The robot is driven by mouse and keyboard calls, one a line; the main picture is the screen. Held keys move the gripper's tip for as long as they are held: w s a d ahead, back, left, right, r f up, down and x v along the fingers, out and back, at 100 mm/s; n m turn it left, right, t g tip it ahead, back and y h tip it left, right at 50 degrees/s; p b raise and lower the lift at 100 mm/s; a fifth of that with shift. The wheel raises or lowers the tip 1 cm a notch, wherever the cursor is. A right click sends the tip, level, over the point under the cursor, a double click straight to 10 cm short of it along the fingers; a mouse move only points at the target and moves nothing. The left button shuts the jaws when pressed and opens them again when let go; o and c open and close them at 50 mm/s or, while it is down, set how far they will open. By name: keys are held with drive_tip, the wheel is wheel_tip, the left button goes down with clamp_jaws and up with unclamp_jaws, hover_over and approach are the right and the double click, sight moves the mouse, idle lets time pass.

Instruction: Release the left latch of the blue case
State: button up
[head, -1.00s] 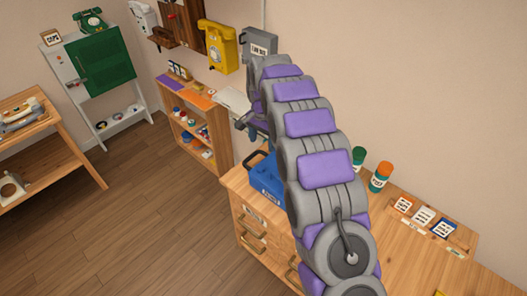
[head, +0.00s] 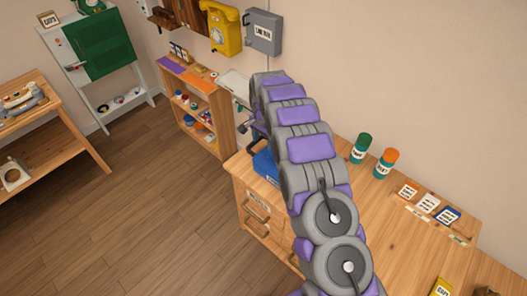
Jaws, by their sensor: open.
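My gripper (head: 244,127) shows only in part as dark grey pieces at the far end of my arm, above and behind the case in the picture. Its jaws are open, with nothing seen between them. I cannot tell how far it is from the case.
A low shelf (head: 222,125) stands behind left. A yellow phone (head: 221,30) and grey box (head: 263,32) hang on the wall.

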sight(264, 153)
wheel_tip(264, 153, down, 7)
drive_tip(key=shift+d+r, duration=0.1)
drive_tip(key=shift+r, duration=0.1)
drive_tip(key=shift+c, duration=0.4)
drive_tip(key=c, duration=1)
